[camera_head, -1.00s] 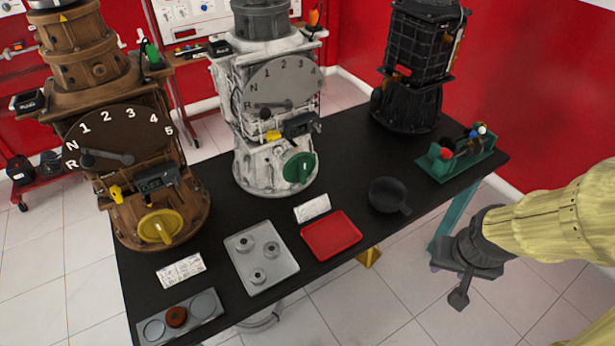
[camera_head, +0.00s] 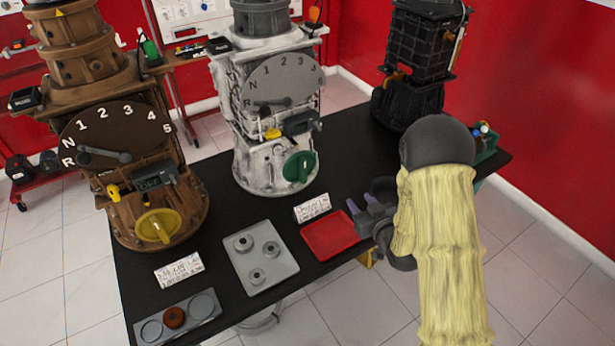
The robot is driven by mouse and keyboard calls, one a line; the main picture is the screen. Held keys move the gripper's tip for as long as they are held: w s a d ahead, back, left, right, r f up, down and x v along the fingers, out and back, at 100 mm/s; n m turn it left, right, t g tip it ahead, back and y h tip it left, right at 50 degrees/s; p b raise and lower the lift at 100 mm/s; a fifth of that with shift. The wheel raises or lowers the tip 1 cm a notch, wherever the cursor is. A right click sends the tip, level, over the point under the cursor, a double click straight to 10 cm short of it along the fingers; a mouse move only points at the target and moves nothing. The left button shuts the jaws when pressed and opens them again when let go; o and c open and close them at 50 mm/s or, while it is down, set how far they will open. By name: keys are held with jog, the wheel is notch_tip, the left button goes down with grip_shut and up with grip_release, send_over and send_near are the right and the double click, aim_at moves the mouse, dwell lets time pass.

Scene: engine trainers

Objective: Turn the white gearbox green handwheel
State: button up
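The white gearbox (camera_head: 262,100) stands upright at the back middle of the black table. Its green handwheel (camera_head: 299,166) is low on its front right, with a raised grip across its face. My gripper (camera_head: 358,212) is over the table's front edge, just right of the red tray. It is to the right of and nearer than the green handwheel, clear of it. Its two purplish fingertips show apart, with nothing seen between them. My arm hides part of the table's right side.
A brown gearbox (camera_head: 120,130) with a yellow handwheel (camera_head: 158,229) stands at left, and a black unit (camera_head: 415,65) at back right. A red tray (camera_head: 330,236), a grey tray (camera_head: 262,262) with several rings and a white card (camera_head: 312,207) lie in front. A green toolholder (camera_head: 487,146) is partly hidden.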

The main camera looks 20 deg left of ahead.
aim_at(305, 173)
jog(key=s+a+f+n+y, duration=0.1)
jog(key=s+a+f+y, duration=0.1)
jog(key=s+a+y, duration=0.1)
jog(key=shift+s+a+f+n+y, duration=0.15)
jog(key=shift+s+a+n+y, duration=0.25)
jog(key=shift+a+y, duration=0.5)
jog(key=shift+w, duration=0.2)
jog(key=p+x, duration=0.1)
jog(key=x, duration=0.7)
jog(key=p+x, duration=0.2)
jog(key=x, duration=0.7)
jog(key=shift+a+f, duration=0.1)
jog(key=shift+f, duration=0.2)
grip_shut()
